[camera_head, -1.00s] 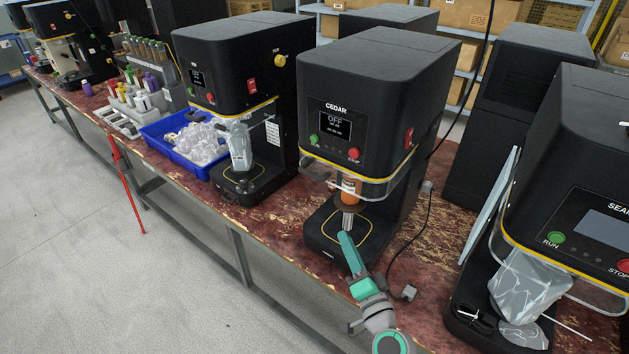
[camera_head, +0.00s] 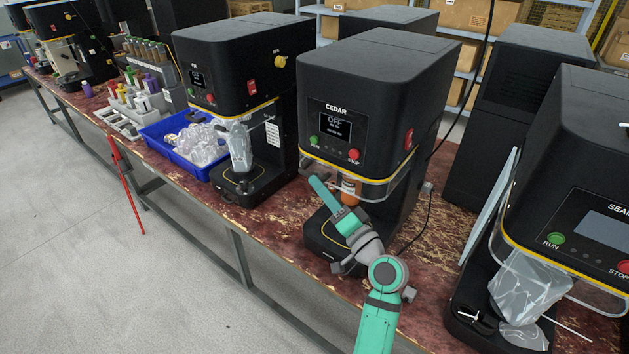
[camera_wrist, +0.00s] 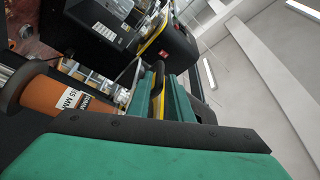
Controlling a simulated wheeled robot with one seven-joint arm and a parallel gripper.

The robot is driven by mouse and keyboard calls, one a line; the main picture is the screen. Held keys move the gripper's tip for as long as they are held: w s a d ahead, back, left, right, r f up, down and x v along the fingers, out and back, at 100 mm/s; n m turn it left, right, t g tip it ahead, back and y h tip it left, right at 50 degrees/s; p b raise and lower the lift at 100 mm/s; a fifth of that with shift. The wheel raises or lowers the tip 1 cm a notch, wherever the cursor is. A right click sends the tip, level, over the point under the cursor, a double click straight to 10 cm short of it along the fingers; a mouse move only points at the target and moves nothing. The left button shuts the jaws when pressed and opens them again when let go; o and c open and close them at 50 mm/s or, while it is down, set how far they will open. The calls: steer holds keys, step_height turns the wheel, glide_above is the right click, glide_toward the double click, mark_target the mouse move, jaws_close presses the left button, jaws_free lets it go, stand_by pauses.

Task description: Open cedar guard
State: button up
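The machine marked CEDAR (camera_head: 337,108) stands in the middle, its display reading OFF. Its clear guard (camera_head: 385,187) hangs low around the front, under the yellow-edged head. An orange container (camera_head: 349,188) with a white label is behind the guard, and it shows at the left of the wrist view (camera_wrist: 60,97). My gripper (camera_head: 318,188) is at the guard's front left corner. In the wrist view its green fingers (camera_wrist: 160,100) lie on either side of a dark bar (camera_wrist: 157,78). I cannot tell whether they press on it. My gripper partly hides the guard and the machine's base.
A second black machine (camera_head: 225,65) and a blue bin (camera_head: 150,137) of clear parts stand to the left. Another seamer (camera_head: 590,180) with a grey bag-like item stands close on the right. A dark cable runs behind my arm. The floor left of the bench is mostly clear.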

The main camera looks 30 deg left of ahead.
steer(key=shift+x, duration=1.5)
jaws_close()
